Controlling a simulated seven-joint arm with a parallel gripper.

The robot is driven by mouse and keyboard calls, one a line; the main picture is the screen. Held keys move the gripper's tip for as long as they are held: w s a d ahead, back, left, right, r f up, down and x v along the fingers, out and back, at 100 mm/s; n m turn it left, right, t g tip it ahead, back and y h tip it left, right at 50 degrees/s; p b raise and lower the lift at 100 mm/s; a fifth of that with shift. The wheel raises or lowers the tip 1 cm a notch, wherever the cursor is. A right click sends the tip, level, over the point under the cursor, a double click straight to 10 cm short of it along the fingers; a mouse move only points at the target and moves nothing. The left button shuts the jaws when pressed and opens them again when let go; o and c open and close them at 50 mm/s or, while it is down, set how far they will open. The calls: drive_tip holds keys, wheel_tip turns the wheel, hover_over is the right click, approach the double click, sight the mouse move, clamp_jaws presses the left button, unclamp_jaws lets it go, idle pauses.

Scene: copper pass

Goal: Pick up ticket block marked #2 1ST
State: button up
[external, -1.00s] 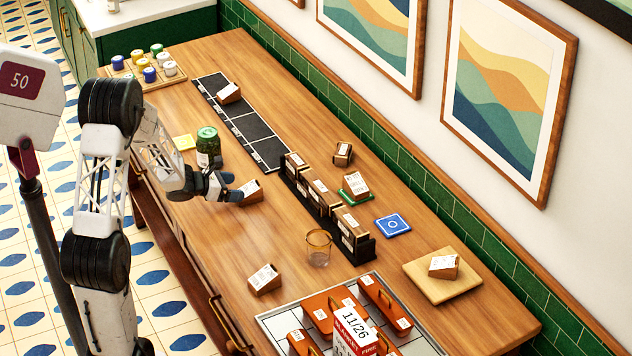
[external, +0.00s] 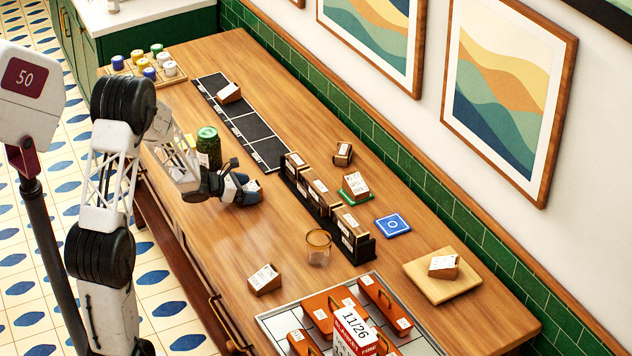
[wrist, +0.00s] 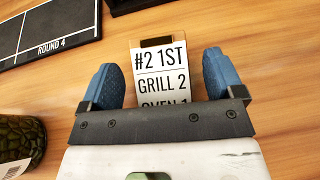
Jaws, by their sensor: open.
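The ticket block marked #2 1ST (wrist: 160,68) lies between my two blue fingertips in the wrist view, its label reading "#2 1ST, GRILL 2" and a partly cut-off "OVEN 1" line. Its lower part is hidden by my gripper's front plate. My gripper (wrist: 164,82) is open, with a finger on each side of the block and a visible gap to each. In the external view my gripper (external: 248,188) is low over the wooden counter and covers most of the block.
A jar of green contents (external: 208,148) stands close beside my wrist. A black strip with marked sections (external: 240,125) lies behind, and a black rack of blocks (external: 325,205) is to the right. A glass (external: 318,248) and another ticket block (external: 265,279) stand nearer the front.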

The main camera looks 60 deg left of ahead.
sight(249, 188)
drive_tip(key=shift+w+f, duration=0.15)
drive_tip(key=shift+w, duration=0.25)
drive_tip(key=c, duration=1.1)
drive_tip(key=shift+o, duration=0.2)
drive_tip(key=shift+r, duration=5)
